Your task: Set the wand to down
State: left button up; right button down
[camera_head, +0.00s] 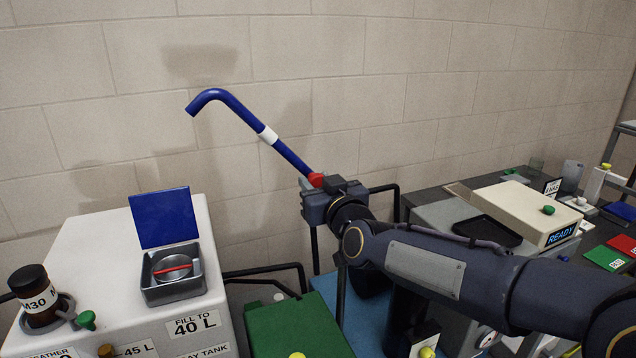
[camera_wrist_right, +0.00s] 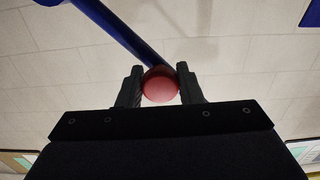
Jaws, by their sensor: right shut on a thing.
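The wand is a blue tube (camera_head: 243,116) with a hooked tip, a white band and a red end. It is held up in the air in front of the wall, tilted, with the hook at its upper left. My right gripper (camera_head: 314,183) is shut on the wand near its red end. In the right wrist view the round red end (camera_wrist_right: 160,86) sits between the two fingers (camera_wrist_right: 160,90), with the blue tube running up and left behind it. My left gripper does not show.
A white tank (camera_head: 95,250) labelled 40 L stands at left, with an open metal box with blue lid (camera_head: 163,218) and a brown bottle (camera_head: 35,295) on top. A green block (camera_head: 295,330) lies below. A bench with a READY box (camera_head: 520,215) stands at right.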

jog(key=shift+s+a+f+n, duration=0.15)
jog(key=shift+a+f+n, duration=0.2)
jog(key=shift+n, duration=0.15)
jog(key=s+a+f+n+b, duration=0.1)
jog(key=a+f+n+b, duration=0.2)
jog(key=f+n, duration=0.6)
jog(key=shift+s+a+f+b, duration=0.2)
jog(key=shift+s+f+b, duration=0.05)
jog(key=shift+f+b, duration=0.15)
jog(key=c, duration=1.1)
grip_release()
jog(key=shift+o, duration=0.2)
jog(key=shift+r, duration=0.2)
